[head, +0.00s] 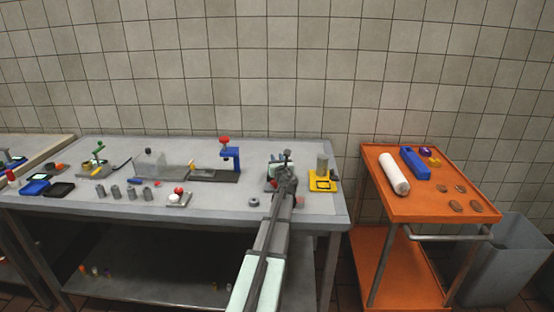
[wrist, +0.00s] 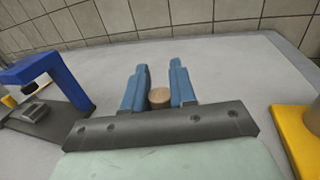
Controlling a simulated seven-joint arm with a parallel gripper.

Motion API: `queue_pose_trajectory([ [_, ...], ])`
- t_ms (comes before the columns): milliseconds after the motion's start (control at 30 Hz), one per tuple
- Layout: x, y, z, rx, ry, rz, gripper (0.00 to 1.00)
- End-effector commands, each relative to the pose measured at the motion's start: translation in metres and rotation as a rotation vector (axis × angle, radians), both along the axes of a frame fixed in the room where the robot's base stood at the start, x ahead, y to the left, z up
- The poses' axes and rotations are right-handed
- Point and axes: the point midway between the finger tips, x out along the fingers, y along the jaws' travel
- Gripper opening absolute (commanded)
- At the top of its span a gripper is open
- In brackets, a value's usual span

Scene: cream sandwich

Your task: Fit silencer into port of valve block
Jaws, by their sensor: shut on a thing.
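My gripper (wrist: 159,66) shows two blue fingers in the wrist view, closed on the sides of a short brownish cylinder (wrist: 159,98), which I take to be the silencer. Its round end faces the camera; its far end is hidden. In the head view my gripper (head: 279,158) is over the right part of the grey table, and my own arm covers most of what is around it. I cannot clearly make out the valve block or its port in either view. A small dark-grey and reddish shape (head: 270,185) shows beside my wrist, too small to identify.
A blue press (head: 231,156) with a red knob stands left of my gripper; it also shows in the wrist view (wrist: 48,75). A grey cylinder on a yellow base (head: 325,186) stands close on the right. A grey ring (head: 254,202) lies near the front edge. An orange cart (head: 415,208) is further right.

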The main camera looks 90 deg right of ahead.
Motion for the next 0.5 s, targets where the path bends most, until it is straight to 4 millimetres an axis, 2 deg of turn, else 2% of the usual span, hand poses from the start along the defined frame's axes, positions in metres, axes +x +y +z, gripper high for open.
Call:
queue_pose_trajectory([
  [33, 0.0, 0.0, -0.0012, 0.0, -0.001, 0.0, 0.0],
  [67, 0.0001, 0.0, -0.0014, 0.0, -0.001, 0.0, 0.27],
  [100, 0.0001, 0.0, -0.0012, 0.0, -0.001, 0.0, 0.31],
  [367, 0.0001, 0.0001, -0.0018, 0.001, -0.001, 0.0, 0.56],
  [500, 0.0001, 0.0001, -0.002, 0.001, -0.001, 0.0, 0.56],
])
